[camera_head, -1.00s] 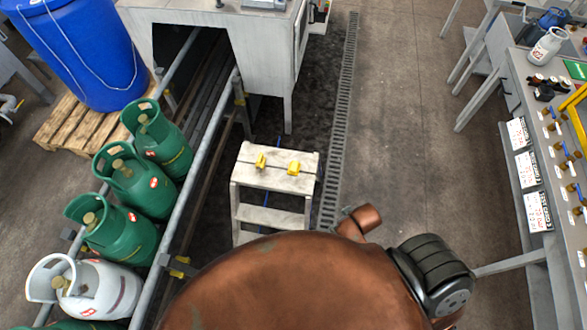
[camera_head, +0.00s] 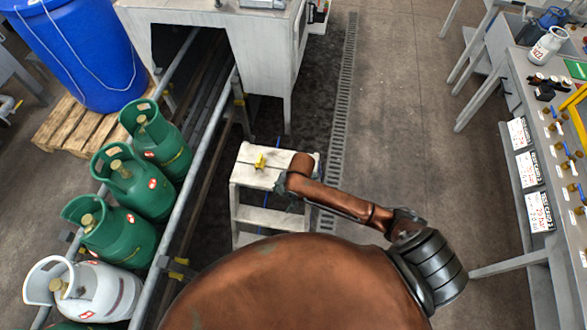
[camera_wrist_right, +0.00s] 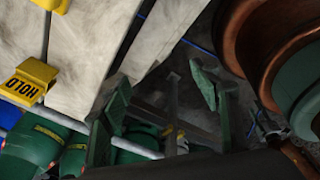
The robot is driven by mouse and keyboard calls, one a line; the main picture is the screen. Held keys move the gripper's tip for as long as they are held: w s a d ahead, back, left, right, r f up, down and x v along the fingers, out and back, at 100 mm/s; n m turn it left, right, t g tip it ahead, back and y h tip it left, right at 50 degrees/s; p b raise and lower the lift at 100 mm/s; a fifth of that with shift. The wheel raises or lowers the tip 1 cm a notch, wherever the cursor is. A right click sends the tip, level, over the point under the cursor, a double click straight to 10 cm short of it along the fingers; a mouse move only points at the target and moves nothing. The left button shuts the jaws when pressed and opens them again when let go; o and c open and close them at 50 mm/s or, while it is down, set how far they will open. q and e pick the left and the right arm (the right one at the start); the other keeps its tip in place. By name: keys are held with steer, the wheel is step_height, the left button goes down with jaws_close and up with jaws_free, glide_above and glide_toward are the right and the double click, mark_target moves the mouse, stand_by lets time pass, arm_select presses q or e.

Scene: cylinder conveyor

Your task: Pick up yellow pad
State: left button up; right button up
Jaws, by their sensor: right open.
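One yellow pad (camera_head: 260,161) lies on the top of a white step stool (camera_head: 262,151). In the right wrist view a yellow pad (camera_wrist_right: 29,82) with dark "HOLD" lettering sits at the left. Part of another yellow pad (camera_wrist_right: 53,4) is cut off at the top left. My right gripper (camera_head: 284,184) is at the right part of the stool top, and the arm hides that part in the head view. In the wrist view its green fingers (camera_wrist_right: 160,84) are spread apart with nothing between them, to the right of the pads. My left gripper is not in view.
Green gas cylinders (camera_head: 123,181) and a white cylinder (camera_head: 92,288) stand left of a metal rail (camera_head: 205,120). A white machine housing (camera_head: 262,50) is behind the stool. A bench with valves (camera_head: 555,130) is at the right. The floor between is clear.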

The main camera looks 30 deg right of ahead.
steer(key=w+d+n, duration=0.1)
steer(key=w, duration=0.1)
steer(key=w+d+n, duration=0.1)
steer(key=w, duration=0.1)
steer(key=w+d+r+n+h, duration=0.1)
steer(key=w+n, duration=0.1)
steer(key=shift+d+g, duration=0.3)
steer(key=shift+g, duration=0.1)
steer(key=w+d+r+n, duration=0.1)
steer(key=w+d, duration=0.1)
steer(key=w+d+r+n+h, duration=0.1)
steer(key=w+d, duration=0.1)
steer(key=w+d+r+n, duration=0.1)
steer(key=w+d+r, duration=0.1)
steer(key=shift+w+d+n+h, duration=0.2)
steer(key=shift+d+n+h, duration=0.1)
steer(key=shift+d, duration=0.05)
steer(key=shift+w+d+f, duration=0.15)
steer(key=shift+d, duration=0.05)
steer(key=shift+f, duration=0.35)
step_height(320, 180, down, 7)
steer(key=shift+r+b, duration=0.1)
steer(key=shift+b, duration=0.55)
steer(key=shift+r, duration=0.1)
steer(key=shift+c, duration=0.3)
steer(key=c, duration=1.1)
